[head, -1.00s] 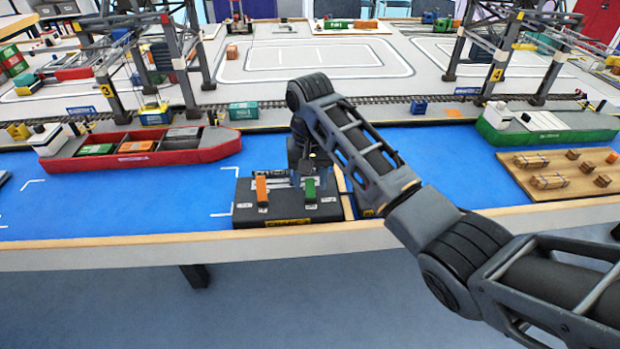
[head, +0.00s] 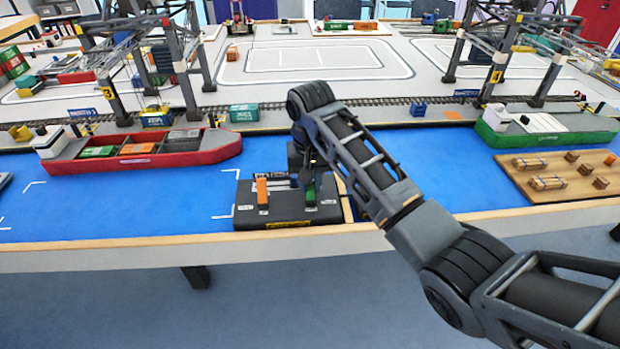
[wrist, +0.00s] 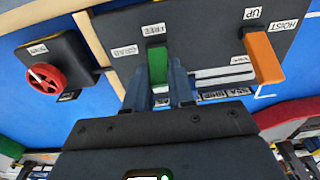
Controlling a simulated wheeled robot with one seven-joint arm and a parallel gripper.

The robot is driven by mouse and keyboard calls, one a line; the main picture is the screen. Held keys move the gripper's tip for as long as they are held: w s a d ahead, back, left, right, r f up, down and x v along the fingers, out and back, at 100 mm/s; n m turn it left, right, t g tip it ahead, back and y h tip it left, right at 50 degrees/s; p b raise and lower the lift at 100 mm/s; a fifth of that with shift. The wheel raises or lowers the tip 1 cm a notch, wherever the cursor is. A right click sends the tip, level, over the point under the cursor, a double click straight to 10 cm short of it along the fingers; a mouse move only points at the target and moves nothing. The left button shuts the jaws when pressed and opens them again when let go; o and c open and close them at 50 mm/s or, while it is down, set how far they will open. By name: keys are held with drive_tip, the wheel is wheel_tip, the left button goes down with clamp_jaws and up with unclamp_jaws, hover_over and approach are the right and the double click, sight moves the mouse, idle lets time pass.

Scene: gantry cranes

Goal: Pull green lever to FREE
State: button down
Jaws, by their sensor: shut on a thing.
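The green lever (head: 310,194) stands on the dark control box (head: 240,215), to the right of the orange lever (head: 262,190). My gripper (head: 308,182) is at the green lever and partly hides it. In the wrist view, its two blue-grey fingers (wrist: 159,88) lie on either side of the green lever (wrist: 157,65), shut on it. The FREE label (wrist: 154,30) is just above the lever's end in this view, and the GRAB label (wrist: 124,51) is to its left. The lever's lower part is hidden between the fingers.
The orange lever also shows in the wrist view (wrist: 263,58), right of my fingers, by UP and HOIST labels. A red wheel (wrist: 46,77) on a separate dark box is at left. A red ship (head: 200,153) and a green ship (head: 550,134) flank the box, across blue water.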

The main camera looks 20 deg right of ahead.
sight(311, 194)
drive_tip(key=shift+s+a+r+t+h+p, duration=0.15)
drive_tip(key=shift+s+t+h+p, duration=0.25)
drive_tip(key=shift+s+t+p, duration=0.45)
drive_tip(key=t, duration=0.3)
drive_tip(key=shift+s+a+f+h+p, duration=0.25)
drive_tip(key=shift+s+f+h+p, duration=0.05)
drive_tip(key=shift+s+h, duration=0.1)
drive_tip(key=t+b, duration=0.1)
drive_tip(key=s+t+h+b, duration=0.1)
drive_tip(key=t+b, duration=0.1)
drive_tip(key=shift+s+a+f+t, duration=0.15)
drive_tip(key=shift+a+f+t, duration=0.1)
drive_tip(key=shift+f, duration=0.15)
drive_tip(key=shift+s+t+h+b, duration=0.2)
drive_tip(key=shift+t+h+b, duration=0.1)
drive_tip(key=shift+t+b, duration=0.55)
drive_tip(key=shift+b, duration=0.3)
drive_tip(key=c, duration=1)
unclamp_jaws()
drive_tip(key=shift+r, duration=0.15)
drive_tip(key=shift+o, duration=0.2)
